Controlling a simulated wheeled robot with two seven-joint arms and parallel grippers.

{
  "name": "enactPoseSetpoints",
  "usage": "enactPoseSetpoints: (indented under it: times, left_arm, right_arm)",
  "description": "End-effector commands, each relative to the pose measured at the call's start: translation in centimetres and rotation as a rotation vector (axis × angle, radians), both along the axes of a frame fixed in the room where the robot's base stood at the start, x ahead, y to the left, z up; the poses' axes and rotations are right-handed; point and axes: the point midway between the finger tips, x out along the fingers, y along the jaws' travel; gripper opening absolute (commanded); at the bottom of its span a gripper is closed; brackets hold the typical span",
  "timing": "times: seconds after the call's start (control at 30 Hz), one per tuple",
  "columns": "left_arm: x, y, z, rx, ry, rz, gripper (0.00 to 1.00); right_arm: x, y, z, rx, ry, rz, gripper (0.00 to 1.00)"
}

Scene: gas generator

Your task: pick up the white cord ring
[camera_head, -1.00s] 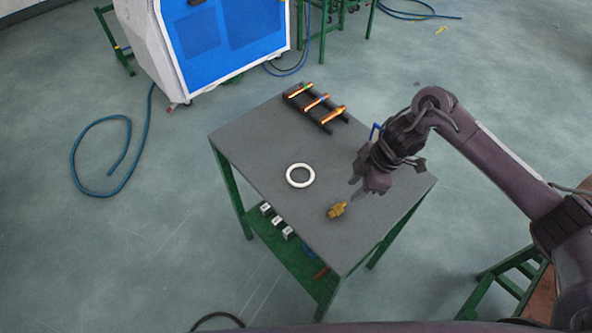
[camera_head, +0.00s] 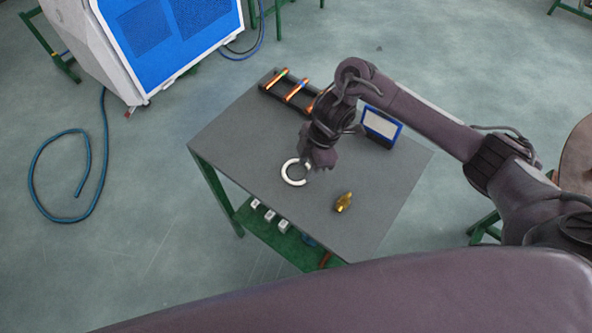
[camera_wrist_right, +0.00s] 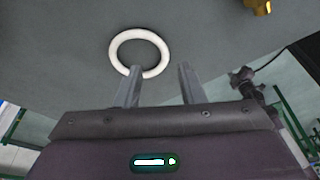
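The white cord ring (camera_head: 284,174) lies flat on the grey table (camera_head: 235,135). My right gripper (camera_head: 308,168) is over the ring's right side in the head view and covers a small part of it. In the right wrist view the ring (camera_wrist_right: 117,48) lies ahead of the fingers. My right gripper (camera_wrist_right: 158,75) is open there, with a gap between its fingers. The left finger overlaps the ring's near edge in the picture; I cannot tell whether it touches. Nothing is held. My left gripper is not in view.
A brass fitting (camera_head: 343,203) lies right of the ring. A black rack (camera_head: 272,90) with copper-coloured tubes stands at the back. A blue-framed box (camera_head: 381,127) stands behind my arm. A blue and white machine (camera_head: 150,40) is on the floor beyond. The table's left front is clear.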

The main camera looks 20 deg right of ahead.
Motion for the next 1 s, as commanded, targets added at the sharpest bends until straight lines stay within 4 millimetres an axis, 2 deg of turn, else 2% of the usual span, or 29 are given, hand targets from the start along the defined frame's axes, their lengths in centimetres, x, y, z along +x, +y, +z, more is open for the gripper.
enactPoseSetpoints:
  times: [0.1,0.23,0.53,0.8,1.0]
  left_arm:
    - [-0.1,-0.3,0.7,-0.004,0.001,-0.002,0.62]
    - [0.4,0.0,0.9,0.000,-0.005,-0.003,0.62]
    - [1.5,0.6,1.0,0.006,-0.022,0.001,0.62]
    - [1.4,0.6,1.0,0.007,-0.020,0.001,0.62]
    - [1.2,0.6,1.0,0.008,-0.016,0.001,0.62]
  right_arm:
    - [-0.7,0.5,-1.7,0.001,0.008,-0.001,0.36]
    - [-0.5,0.9,-3.3,0.001,0.002,0.000,0.36]
    - [-0.5,1.1,-3.9,0.000,0.000,0.000,0.36]
    - [-0.5,1.0,-3.9,0.000,0.000,0.000,0.02]
    - [-0.5,1.0,-3.9,0.000,0.000,0.000,0.00]
